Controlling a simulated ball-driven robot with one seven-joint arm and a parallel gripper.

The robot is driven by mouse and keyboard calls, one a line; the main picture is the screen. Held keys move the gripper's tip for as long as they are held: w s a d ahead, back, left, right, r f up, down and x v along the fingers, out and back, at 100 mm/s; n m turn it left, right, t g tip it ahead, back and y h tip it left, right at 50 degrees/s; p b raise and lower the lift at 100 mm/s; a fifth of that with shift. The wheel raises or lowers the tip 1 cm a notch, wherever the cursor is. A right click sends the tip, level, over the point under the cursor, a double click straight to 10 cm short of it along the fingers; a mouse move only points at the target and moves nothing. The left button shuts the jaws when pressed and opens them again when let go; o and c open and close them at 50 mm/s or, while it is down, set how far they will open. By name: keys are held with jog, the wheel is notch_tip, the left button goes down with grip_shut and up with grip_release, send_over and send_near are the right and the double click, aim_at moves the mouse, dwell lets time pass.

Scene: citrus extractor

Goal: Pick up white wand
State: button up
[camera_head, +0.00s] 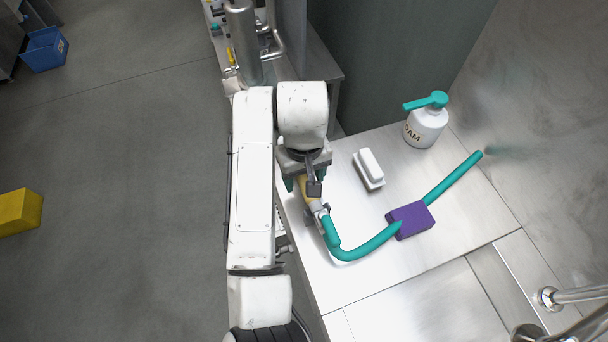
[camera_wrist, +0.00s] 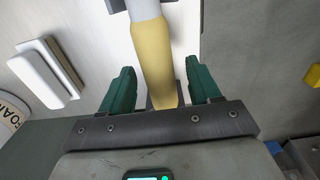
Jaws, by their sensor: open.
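The white wand (camera_head: 312,203) lies at the left edge of the pale counter (camera_head: 370,270), with a yellow grip and a grey-white part joined to a teal hose (camera_head: 370,246). In the wrist view its yellow grip (camera_wrist: 154,58) runs between the two teal fingers of my gripper (camera_wrist: 160,82). My gripper (camera_head: 301,184) is open over the wand, one finger on each side, with gaps showing between fingers and grip. My arm hides part of the wand in the head view.
A white brush or block (camera_head: 369,168) lies right of the wand. A purple sponge (camera_head: 411,220) sits against the hose. A white foam bottle (camera_head: 425,124) with a teal pump stands farther back. Metal pipes (camera_head: 575,296) are at the lower right.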

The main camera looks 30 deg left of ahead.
jog(key=shift+c, duration=0.2)
grip_shut()
dwell(0.3)
